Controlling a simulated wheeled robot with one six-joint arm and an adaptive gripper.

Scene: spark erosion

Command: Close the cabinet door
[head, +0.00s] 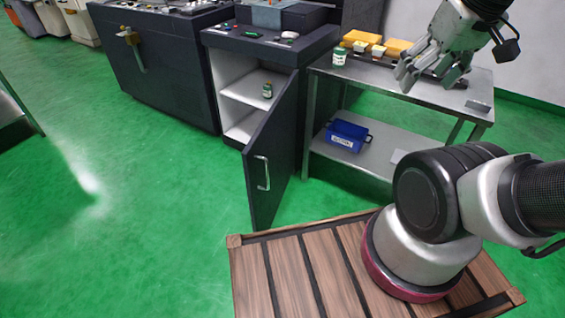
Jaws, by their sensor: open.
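The dark cabinet (254,42) stands near the top middle of the head view, with a pale shelved interior. Its dark door (272,160) stands wide open, swung out toward me, hinged on the right side of the opening. A silver bar handle (262,173) is on the door's face. A small green-labelled jar (267,90) sits on the inner shelf. My gripper (428,82) is open and appears empty. It is at the upper right, in front of the steel table in the picture, to the right of the door and apart from it.
The steel table (478,85) stands right of the cabinet. It bears a jar (339,56) and yellow blocks (397,47); a blue bin (346,136) is on its lower shelf. Green floor (160,200) left of the door is clear. A dark machine (165,75) stands left of the cabinet.

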